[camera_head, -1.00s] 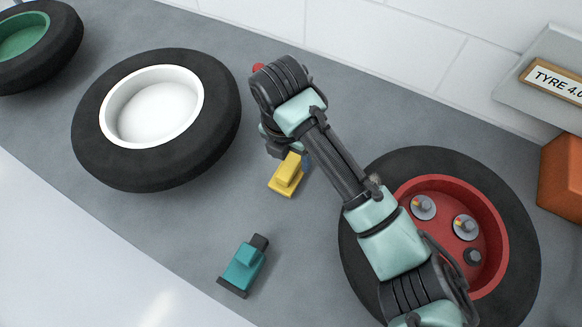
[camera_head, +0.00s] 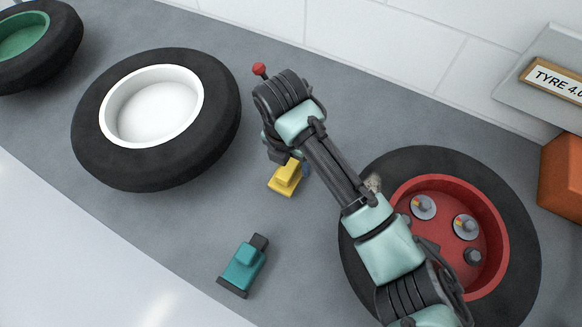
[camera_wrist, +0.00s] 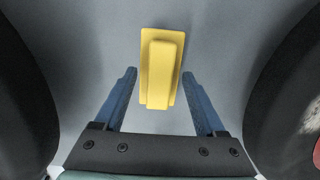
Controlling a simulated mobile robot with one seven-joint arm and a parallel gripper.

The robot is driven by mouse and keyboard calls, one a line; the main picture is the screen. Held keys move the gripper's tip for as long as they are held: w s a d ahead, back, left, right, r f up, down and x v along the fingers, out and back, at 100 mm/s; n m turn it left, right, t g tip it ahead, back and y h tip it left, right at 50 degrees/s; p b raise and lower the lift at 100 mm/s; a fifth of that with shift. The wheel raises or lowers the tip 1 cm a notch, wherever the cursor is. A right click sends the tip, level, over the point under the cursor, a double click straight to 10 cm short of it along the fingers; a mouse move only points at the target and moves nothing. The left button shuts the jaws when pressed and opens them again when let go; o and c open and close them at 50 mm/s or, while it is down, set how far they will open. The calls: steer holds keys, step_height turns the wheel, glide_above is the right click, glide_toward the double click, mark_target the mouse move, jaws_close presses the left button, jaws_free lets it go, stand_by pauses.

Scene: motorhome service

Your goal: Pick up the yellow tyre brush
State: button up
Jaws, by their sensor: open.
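The yellow tyre brush (camera_head: 285,179) lies on the grey worktop between the white-rimmed tyre and the red-rimmed tyre. In the wrist view the yellow tyre brush (camera_wrist: 161,68) sits ahead of my gripper (camera_wrist: 159,78), with its narrower raised part reaching back between the two blue fingers. The fingers are open, one on each side, with a visible gap to the brush on both sides. In the head view my gripper is mostly hidden under my arm's wrist, just above the brush, and whether it touches the brush cannot be told.
A teal brush (camera_head: 243,265) lies nearer the worktop's front edge. The white-rimmed tyre (camera_head: 205,150) is at left, the red-rimmed tyre (camera_head: 520,235) at right under my arm. A red-knobbed item (camera_head: 259,69) stands behind my wrist. An orange block (camera_head: 562,178) is at far right.

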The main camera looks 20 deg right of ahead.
mark_target(290, 164)
jaws_close()
stand_by(0.3)
step_height(290, 164, up, 11)
steer(key=shift+f, duration=0.2)
stand_by(0.4)
